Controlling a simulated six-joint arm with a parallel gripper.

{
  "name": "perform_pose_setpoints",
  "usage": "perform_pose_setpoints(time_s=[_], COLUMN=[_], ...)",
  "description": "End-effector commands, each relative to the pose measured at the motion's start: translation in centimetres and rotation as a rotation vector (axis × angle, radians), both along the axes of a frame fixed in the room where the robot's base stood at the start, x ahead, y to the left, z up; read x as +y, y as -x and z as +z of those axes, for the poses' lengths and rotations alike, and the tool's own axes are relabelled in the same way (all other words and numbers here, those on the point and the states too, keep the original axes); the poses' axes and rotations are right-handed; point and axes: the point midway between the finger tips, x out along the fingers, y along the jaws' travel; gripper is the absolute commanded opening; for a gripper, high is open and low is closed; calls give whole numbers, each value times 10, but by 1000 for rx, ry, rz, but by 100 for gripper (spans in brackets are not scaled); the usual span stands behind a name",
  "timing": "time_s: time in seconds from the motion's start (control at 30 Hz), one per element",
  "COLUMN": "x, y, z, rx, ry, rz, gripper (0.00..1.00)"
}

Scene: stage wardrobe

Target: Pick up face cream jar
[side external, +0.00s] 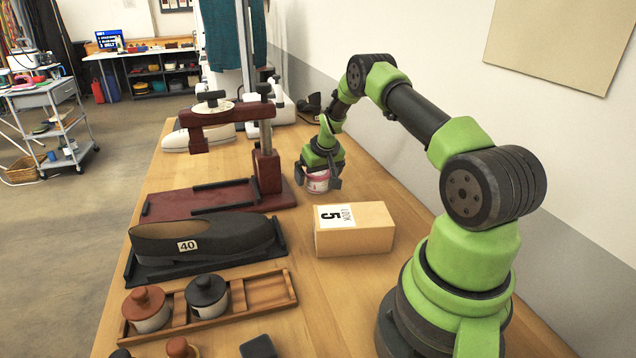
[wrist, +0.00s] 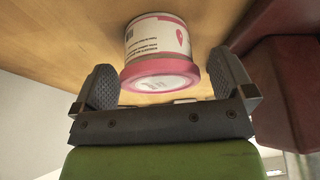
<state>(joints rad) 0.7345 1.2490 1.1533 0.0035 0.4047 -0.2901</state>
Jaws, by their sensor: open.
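The face cream jar (side external: 318,181) is a small round white jar with a pink lid and pink print. It stands on the wooden table (side external: 367,200) beyond the cardboard box. My gripper (side external: 320,178) points down over it with a finger on either side. In the wrist view the jar (wrist: 160,48) lies between the two spread fingers of my gripper (wrist: 165,88), with a gap visible at least on the left. The right finger is close to the jar; I cannot tell whether it touches.
A dark red press (side external: 267,172) stands just left of the jar. A cardboard box (side external: 354,230) lies nearer the camera. A black shoe marked 40 (side external: 205,237) and a wooden tray (side external: 262,293) with lidded pots are at the front left. The wall is close on the right.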

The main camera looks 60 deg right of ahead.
Motion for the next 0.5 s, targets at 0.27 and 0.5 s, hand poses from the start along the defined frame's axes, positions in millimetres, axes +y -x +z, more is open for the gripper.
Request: perform_pose_setpoints(time_s=[0.27,0.5], x=[0,0], y=[0,0], z=[0,1], rx=[0,-1], ry=[0,1], rz=[0,0], gripper=[52,47])
